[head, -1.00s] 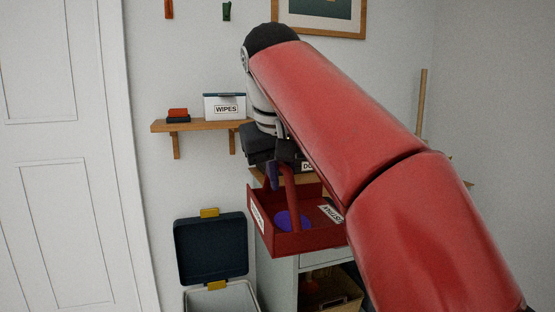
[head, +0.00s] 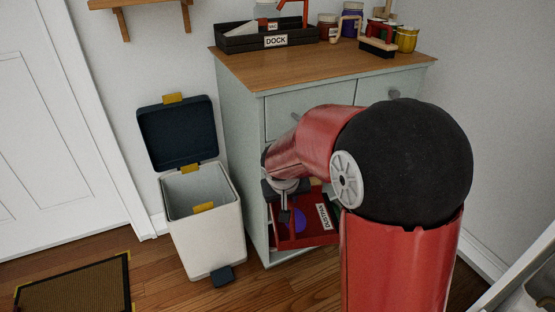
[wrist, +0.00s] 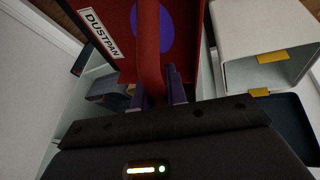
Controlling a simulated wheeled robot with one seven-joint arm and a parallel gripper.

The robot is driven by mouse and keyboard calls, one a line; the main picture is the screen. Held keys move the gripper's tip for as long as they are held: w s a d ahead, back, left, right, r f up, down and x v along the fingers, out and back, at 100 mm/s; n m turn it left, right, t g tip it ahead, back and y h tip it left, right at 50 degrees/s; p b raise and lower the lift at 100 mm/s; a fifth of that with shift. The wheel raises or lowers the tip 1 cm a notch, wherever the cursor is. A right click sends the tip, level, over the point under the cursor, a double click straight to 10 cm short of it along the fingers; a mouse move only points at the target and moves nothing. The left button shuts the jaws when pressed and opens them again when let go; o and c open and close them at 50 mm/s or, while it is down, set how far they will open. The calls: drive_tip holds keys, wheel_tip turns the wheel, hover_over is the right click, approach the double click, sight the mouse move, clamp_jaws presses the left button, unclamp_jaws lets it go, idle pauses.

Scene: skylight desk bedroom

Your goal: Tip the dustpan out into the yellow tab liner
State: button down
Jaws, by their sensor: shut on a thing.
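The red dustpan (head: 325,232) hangs in front of the cabinet, right of the bin and apart from it. It also shows in the wrist view (wrist: 118,50), with its DUSTPAN label. A round purple patch or piece (head: 298,219) shows in it; I cannot tell which. My gripper (wrist: 160,90) is shut on the dustpan's red handle (wrist: 149,50). In the head view my arm hides part of the gripper and pan. The pale bin with yellow tabs (head: 205,240) stands on the floor with its dark lid (head: 178,133) open. Its liner shows pale inside.
The pale green cabinet (head: 235,150) stands right beside the bin. Its wooden top holds a black DOCK tray (head: 255,40), several jars and a brush (head: 378,42). A mat (head: 75,288) lies on the floor at left, near the door.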

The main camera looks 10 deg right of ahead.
sight(306, 204)
drive_tip(key=shift+m, duration=0.3)
drive_tip(key=f, duration=0.3)
drive_tip(key=d+f, duration=0.1)
drive_tip(key=f, duration=0.3)
drive_tip(key=w+d+f, duration=0.1)
drive_tip(key=f, duration=0.2)
drive_tip(key=shift+w+d+f, duration=0.1)
drive_tip(key=shift+d+f, duration=0.1)
drive_tip(key=shift+f, duration=0.1)
drive_tip(key=shift+r, duration=0.1)
